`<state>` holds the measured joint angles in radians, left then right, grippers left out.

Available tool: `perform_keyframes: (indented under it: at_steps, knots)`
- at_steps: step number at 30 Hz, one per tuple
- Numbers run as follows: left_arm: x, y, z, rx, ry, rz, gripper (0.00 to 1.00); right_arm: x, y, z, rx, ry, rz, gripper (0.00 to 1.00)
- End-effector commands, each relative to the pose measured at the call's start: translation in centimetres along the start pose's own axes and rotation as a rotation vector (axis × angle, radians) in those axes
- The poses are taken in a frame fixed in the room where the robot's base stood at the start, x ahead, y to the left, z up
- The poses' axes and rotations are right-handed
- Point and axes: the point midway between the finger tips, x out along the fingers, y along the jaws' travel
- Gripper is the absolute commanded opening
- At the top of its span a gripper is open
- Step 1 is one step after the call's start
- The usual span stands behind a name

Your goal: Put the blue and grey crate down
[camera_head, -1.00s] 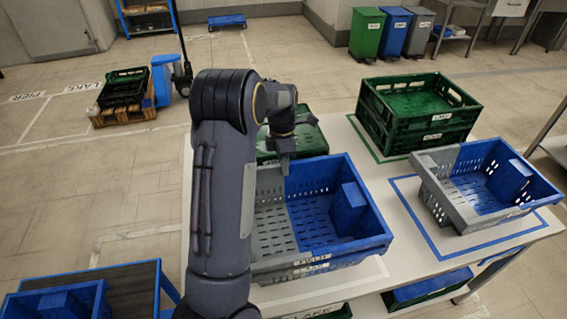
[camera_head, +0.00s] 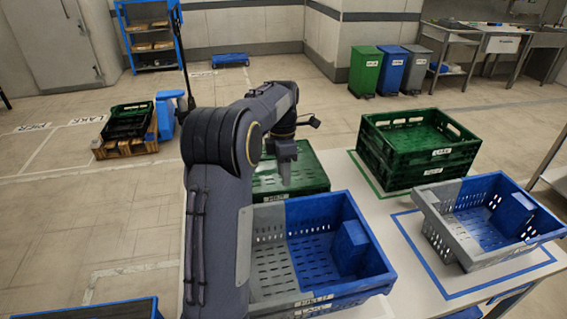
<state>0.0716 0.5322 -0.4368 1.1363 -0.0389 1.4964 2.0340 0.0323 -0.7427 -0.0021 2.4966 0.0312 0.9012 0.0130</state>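My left arm hides the crate's left edge. Another blue and grey crate (camera_head: 451,236) sits inside a blue outline on the right. My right gripper is out of view.
A green crate (camera_head: 315,178) is behind the near crate, close to my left gripper. Stacked green crates (camera_head: 403,175) stand at the table's back right. The white table (camera_head: 412,282) is bare between the near and right crates. A pallet with a green crate (camera_head: 128,122) is on the floor.

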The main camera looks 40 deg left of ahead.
Motion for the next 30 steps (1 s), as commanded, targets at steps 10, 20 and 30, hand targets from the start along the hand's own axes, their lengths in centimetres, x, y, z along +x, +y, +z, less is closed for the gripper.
perform_keyframes:
  at_steps: [10,20,30]
  knots:
    - [-3.2,0.0,0.0,0.000,0.000,0.000,0.39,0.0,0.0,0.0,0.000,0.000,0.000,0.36]
    - [-5.0,-6.8,-2.2,0.504,-0.187,0.060,0.39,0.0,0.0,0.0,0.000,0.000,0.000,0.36]
    - [-1.9,-24.8,-5.3,1.703,-0.285,0.520,0.39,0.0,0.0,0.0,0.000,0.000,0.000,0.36]
